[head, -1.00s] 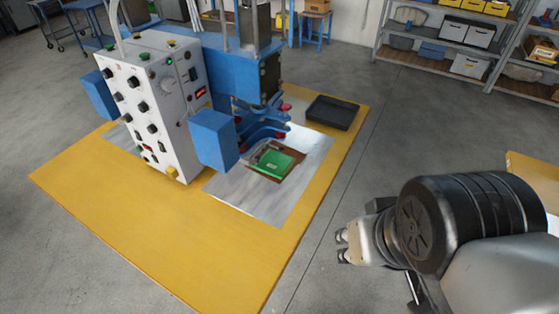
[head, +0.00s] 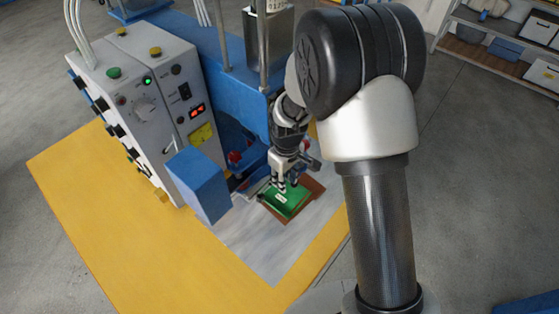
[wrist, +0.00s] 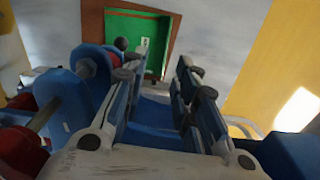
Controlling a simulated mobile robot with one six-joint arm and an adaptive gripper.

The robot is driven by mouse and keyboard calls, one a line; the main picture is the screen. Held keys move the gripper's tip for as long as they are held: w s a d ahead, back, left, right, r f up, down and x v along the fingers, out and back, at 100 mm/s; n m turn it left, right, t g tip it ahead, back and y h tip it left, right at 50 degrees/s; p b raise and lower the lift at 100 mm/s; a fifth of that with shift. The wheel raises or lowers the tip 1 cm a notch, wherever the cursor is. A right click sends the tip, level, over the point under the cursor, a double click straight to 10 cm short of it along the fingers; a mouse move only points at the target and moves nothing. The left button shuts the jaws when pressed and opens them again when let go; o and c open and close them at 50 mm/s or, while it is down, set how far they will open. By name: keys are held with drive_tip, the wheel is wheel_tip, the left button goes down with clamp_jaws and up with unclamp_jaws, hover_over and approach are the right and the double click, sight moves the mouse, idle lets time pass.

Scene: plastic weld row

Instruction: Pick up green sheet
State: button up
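The green sheet (head: 292,205) lies on a brown plate (head: 313,193) in front of the blue press and has a small white label. In the wrist view the green sheet (wrist: 157,61) shows at the top, beyond the fingers and framed by the brown plate. I cannot tell whether the fingertips touch the sheet.
The blue press (head: 185,45) with its white control box (head: 150,85) stands left of and behind the sheet. A blue block (head: 198,185) juts out at the left. Red and blue press parts (wrist: 75,75) are close to my gripper.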

drive_tip(key=n+b, duration=0.1)
drive_tip(key=b, duration=0.1)
hover_over(280, 212)
drive_tip(key=shift+g, duration=0.3)
drive_tip(key=f, duration=1.2)
drive_tip(key=shift+w+d+f, duration=0.15)
drive_tip(key=shift+w+f, duration=0.05)
drive_tip(key=shift+f, duration=0.2)
drive_tip(key=shift+s+a+f+b, duration=0.15)
drive_tip(key=shift+f+b, duration=0.2)
drive_tip(key=shift+f, duration=1.15)
drive_tip(key=shift+w+a+f+b, duration=0.1)
drive_tip(key=shift+f+b, duration=0.25)
drive_tip(key=shift+f, duration=1.15)
drive_tip(key=shift+r, duration=0.1)
drive_tip(key=shift+s, duration=0.1)
clamp_jaws()
